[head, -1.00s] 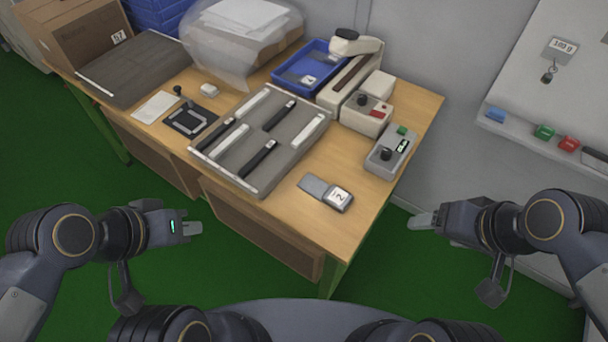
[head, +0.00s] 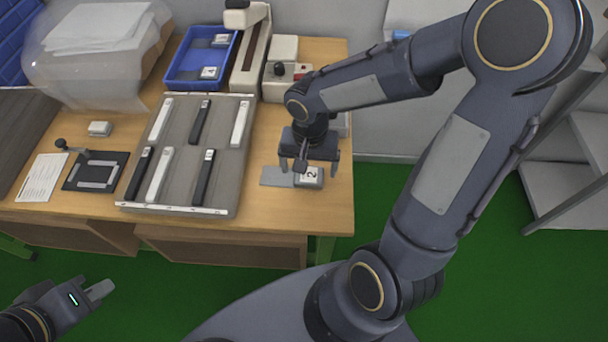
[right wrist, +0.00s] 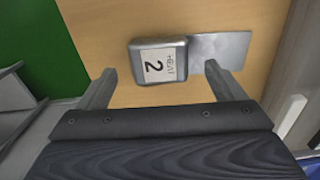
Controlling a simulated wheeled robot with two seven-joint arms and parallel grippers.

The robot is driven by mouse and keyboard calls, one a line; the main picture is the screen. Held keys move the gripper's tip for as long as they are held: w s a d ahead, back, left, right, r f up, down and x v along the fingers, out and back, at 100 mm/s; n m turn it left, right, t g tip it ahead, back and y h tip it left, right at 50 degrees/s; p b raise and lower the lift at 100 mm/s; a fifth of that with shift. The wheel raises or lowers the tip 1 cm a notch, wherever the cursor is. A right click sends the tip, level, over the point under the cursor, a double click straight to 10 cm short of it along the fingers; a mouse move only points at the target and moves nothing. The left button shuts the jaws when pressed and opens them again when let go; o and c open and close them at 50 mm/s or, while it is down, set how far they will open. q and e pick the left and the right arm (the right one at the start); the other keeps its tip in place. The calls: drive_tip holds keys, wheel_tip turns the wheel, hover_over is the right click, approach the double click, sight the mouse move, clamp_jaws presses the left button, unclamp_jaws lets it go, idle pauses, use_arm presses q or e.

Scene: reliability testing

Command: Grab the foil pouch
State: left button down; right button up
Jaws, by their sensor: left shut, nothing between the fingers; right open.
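The foil pouch (head: 309,178) lies on the wooden table near its front right corner. It has a thick grey end with a white label reading 2 and a flat silver end to the left. In the right wrist view the pouch (right wrist: 158,62) shows its thick end between the finger lines and its flat end behind the right fingertip. My right gripper (head: 309,166) is open, pointing down over the pouch, with nothing held. Its fingers also show in the right wrist view (right wrist: 160,72). Whether they touch the pouch is unclear. My left gripper (head: 100,290) is shut and empty, off the table's front left.
A grey tray (head: 230,195) with several black and white strips lies left of the pouch. Behind are a blue bin (head: 170,82), a beige press (head: 248,60) and a control box (head: 285,85). A grey box behind my right gripper is mostly hidden. Bare wood surrounds the pouch.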

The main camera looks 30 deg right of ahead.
wheel_tip(320, 180, down, 2)
drive_tip(key=shift+f, duration=0.15)
drive_tip(key=c, duration=1.1)
drive_tip(key=shift+o, duration=0.2)
